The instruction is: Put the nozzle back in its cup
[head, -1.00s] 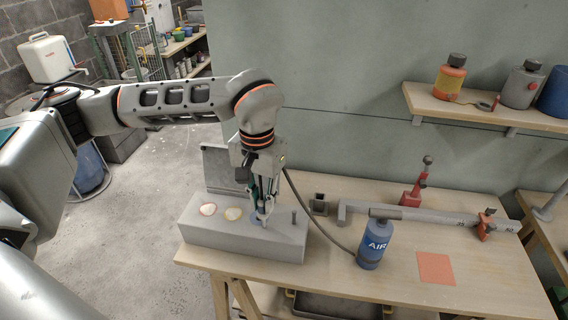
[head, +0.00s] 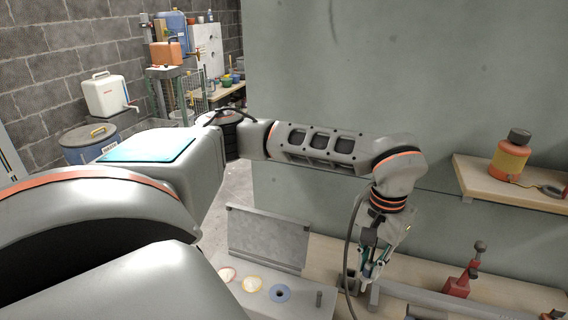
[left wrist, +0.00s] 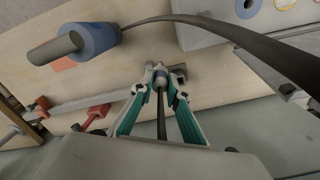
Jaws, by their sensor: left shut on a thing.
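My left gripper (head: 373,268) is shut on the air nozzle (head: 364,286), which points down over the bench. In the left wrist view the nozzle (left wrist: 160,78) sits between the green-sided fingers. The dark square cup (head: 347,281) stands on the bench just left of the nozzle in the head view. The nozzle looks outside the cup and above the bench; its exact height is unclear. A dark hose (head: 350,230) hangs beside the gripper. My right gripper is not in view.
A grey block with red, yellow and blue rings (head: 280,293) and a short peg (head: 319,298) lies left of the cup. A long grey bar (head: 425,296) lies close right of it. A red tool (head: 464,278) stands farther right. The blue air bottle (left wrist: 98,38) shows in the wrist view.

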